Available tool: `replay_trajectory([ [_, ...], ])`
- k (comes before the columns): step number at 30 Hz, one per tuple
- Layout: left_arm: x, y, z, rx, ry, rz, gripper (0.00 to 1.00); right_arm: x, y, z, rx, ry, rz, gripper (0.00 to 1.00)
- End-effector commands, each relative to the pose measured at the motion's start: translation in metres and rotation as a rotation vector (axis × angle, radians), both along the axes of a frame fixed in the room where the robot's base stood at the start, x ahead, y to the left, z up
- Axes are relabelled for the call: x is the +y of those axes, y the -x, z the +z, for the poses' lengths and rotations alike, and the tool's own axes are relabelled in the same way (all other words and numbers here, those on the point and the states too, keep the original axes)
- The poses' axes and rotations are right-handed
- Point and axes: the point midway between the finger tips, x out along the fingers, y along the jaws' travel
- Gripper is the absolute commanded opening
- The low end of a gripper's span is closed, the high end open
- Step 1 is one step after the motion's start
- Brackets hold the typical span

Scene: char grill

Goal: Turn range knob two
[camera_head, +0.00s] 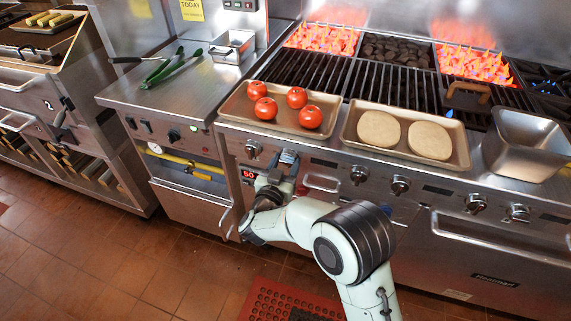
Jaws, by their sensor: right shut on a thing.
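My right gripper (287,165) is at the front panel of the char grill (335,172), with my arm reaching up from the lower right. It is shut at the place of the second knob from the left, and my gripper hides nearly all of that knob. The first knob (253,149) is round and metal, just left of my gripper. Another knob (359,174) is bare to the right, with more knobs (400,185) further along. My left gripper is not in view.
A tray with several tomatoes (310,117) and a tray with two flat round breads (431,141) sit on the ledge above the knobs. A metal pan (525,145) stands at right. Flames (475,64) burn at the back. Oven handles (321,183) stick out below.

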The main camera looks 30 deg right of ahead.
Motion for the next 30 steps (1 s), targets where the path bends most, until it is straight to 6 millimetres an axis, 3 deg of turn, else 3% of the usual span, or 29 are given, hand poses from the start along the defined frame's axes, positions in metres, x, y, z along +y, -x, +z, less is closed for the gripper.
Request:
replay_trajectory([
  [14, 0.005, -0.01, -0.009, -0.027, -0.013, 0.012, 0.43, 0.001, 0.0, -0.002, -0.196, -0.17, 0.0, 0.21],
  [26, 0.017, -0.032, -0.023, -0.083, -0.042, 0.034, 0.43, 0.001, -0.001, -0.002, -0.441, -0.38, 0.0, 0.21],
  [30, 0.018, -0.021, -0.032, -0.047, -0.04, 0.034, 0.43, 0.001, -0.001, -0.002, -0.503, -0.433, -0.001, 0.21],
])
